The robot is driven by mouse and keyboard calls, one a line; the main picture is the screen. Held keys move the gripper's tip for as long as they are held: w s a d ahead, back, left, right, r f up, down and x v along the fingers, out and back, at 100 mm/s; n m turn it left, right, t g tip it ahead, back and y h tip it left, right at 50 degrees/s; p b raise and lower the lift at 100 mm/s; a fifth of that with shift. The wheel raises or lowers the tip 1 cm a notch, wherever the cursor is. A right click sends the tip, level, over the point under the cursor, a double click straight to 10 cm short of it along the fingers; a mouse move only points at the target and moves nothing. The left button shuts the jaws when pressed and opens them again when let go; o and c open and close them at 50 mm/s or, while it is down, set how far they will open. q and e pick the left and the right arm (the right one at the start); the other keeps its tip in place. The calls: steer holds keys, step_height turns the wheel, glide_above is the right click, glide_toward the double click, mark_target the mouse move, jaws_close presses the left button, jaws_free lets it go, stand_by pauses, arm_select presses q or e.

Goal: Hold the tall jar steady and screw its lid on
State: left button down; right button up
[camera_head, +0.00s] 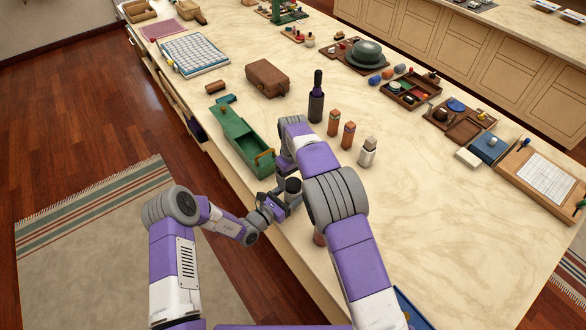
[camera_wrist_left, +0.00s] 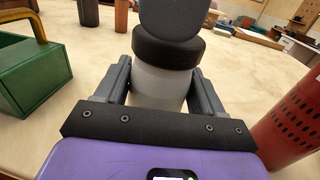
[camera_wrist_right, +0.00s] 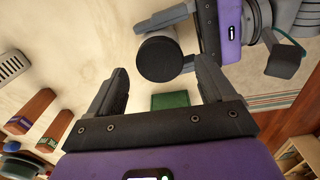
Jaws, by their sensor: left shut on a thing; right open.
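The tall jar (camera_wrist_left: 160,85) has a pale, whitish body and stands upright between the fingers of my left gripper (camera_wrist_left: 162,72), which is shut on it. A dark round lid (camera_wrist_left: 165,50) sits on its mouth; I cannot tell how tight it is. In the head view the lid (camera_head: 293,184) shows near the table's front edge, with the jar body mostly hidden. My right gripper (camera_wrist_right: 160,72) is open and empty above the jar. The lid's round top (camera_wrist_right: 158,58) shows between and beyond its fingertips. A grey shape above the lid in the left wrist view is unclear.
A green box (camera_head: 238,140) stands left of the jar. A red perforated cylinder (camera_wrist_left: 290,125) is close on the right. A dark bottle (camera_head: 316,100) and several small containers (camera_head: 347,135) stand behind. The table's right middle is clear.

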steer(key=shift+f, duration=1.3)
steer(key=shift+c, duration=0.5)
steer(key=c, duration=1)
steer(key=shift+c, duration=0.2)
steer(key=shift+o, duration=0.2)
steer(key=m, duration=0.4)
steer(key=shift+m, duration=0.4)
steer(key=o, duration=1.2)
steer(key=shift+c, duration=0.2)
steer(key=shift+r, duration=0.1)
